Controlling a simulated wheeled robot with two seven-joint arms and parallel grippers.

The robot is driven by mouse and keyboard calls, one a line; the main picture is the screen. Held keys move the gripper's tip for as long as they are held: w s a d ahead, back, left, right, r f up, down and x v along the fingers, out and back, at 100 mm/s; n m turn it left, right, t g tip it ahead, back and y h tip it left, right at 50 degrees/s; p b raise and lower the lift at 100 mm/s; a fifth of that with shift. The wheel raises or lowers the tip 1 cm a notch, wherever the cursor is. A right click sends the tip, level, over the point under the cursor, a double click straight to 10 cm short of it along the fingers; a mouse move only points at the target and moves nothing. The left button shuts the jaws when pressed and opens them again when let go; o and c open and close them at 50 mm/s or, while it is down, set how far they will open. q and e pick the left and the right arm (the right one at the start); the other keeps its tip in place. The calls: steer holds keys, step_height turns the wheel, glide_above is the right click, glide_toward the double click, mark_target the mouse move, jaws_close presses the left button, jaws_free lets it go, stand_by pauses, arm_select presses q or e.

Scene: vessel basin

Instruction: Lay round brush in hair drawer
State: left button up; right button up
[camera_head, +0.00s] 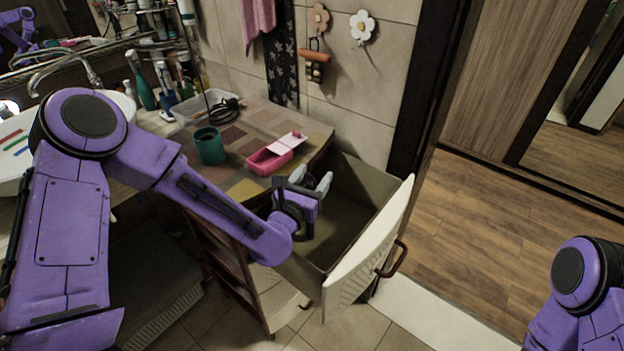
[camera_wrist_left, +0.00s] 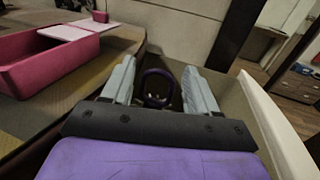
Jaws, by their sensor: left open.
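The hair drawer (camera_head: 348,222) is pulled open beneath the counter, with its pale front and brown handle (camera_head: 392,260) turned to the right. My left gripper (camera_head: 310,181) is open over the drawer's back left part, its pale fingers pointing away. In the left wrist view, a dark ring-shaped thing (camera_wrist_left: 157,74) shows between the apart fingers of my gripper (camera_wrist_left: 159,72). I cannot tell whether it is the round brush or whether it touches the drawer. No round brush can be made out clearly in the head view. My right gripper is out of view.
Wooden floor (camera_head: 470,230) lies open to the right.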

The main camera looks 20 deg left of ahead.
arm_select(q)
steer(key=shift+s+a+f+p, duration=0.1)
steer(key=shift+s+f+p, duration=0.1)
steer(key=shift+p, duration=0.15)
steer(key=shift+w+r+p, duration=0.1)
steer(key=shift+r+p, duration=0.4)
steer(key=shift+p, duration=0.1)
steer(key=shift+s+a+f+b, duration=0.1)
steer(key=shift+s+f+b, duration=0.2)
steer(key=shift+s+b, duration=0.25)
steer(key=shift+s+a+f+b, duration=0.1)
steer(key=shift+s+f+b, duration=0.25)
steer(key=shift+s, duration=0.25)
steer(key=s+r+p, duration=0.1)
steer(key=s+p, duration=0.4)
steer(key=s, duration=0.4)
steer(key=shift+s+a, duration=0.25)
steer(key=shift+a, duration=0.2)
